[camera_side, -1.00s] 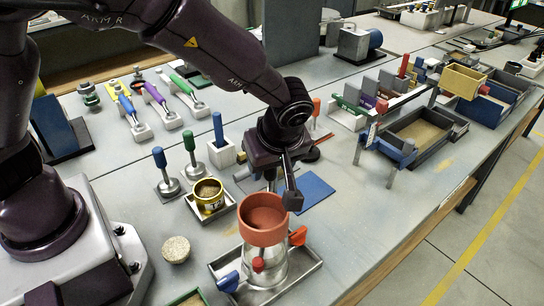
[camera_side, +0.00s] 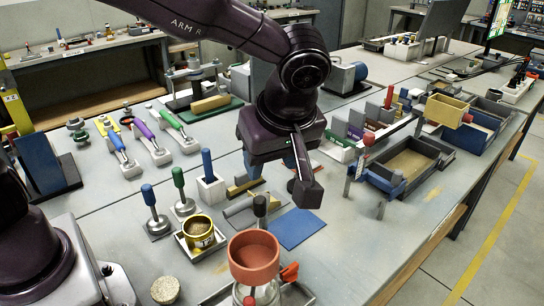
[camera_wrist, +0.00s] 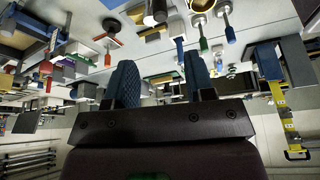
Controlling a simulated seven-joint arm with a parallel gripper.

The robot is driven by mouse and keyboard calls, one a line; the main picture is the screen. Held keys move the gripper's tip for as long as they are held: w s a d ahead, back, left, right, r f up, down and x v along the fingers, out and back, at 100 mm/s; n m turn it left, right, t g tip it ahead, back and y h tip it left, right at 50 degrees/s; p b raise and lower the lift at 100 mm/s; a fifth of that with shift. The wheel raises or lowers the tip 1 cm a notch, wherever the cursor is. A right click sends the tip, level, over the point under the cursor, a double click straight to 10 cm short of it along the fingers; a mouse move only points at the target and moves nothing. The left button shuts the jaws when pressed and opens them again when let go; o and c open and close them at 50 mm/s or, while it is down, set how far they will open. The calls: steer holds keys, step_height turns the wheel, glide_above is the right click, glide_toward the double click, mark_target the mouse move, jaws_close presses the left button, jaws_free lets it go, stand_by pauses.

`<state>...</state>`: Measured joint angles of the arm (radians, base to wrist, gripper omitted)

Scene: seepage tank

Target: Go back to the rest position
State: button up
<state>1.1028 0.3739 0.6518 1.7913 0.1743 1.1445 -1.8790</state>
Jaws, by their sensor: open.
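My gripper (camera_wrist: 163,80) shows in the wrist view with its two blue ribbed fingers well apart and nothing between them. In the side view, my gripper (camera_side: 270,160) hangs in the air above the bench, behind the orange cup, with its fingers partly hidden by the wrist housing. The orange cup (camera_side: 254,262) sits on top of a clear vessel with a red tap handle (camera_side: 289,272). The lower part of the vessel is cut off by the frame edge.
A yellow-labelled tin (camera_side: 199,232) stands in a small tray left of the cup. Tools with blue (camera_side: 148,194) and green handles stand nearby. A blue mat (camera_side: 297,228) lies flat below the wrist. Troughs (camera_side: 410,163) stand at right. Space above the bench is clear.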

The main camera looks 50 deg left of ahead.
steer(key=s+a+r+m+t+h, duration=0.2)
steer(key=s+a+r+m, duration=0.1)
steer(key=s+a+m, duration=0.4)
steer(key=s+a+r+m+t+h, duration=0.2)
steer(key=s+a+r+m, duration=0.2)
steer(key=s+a+m, duration=0.3)
steer(key=shift+s+a+m+t, duration=0.3)
steer(key=shift+s+a+m, duration=0.15)
steer(key=shift+m, duration=0.15)
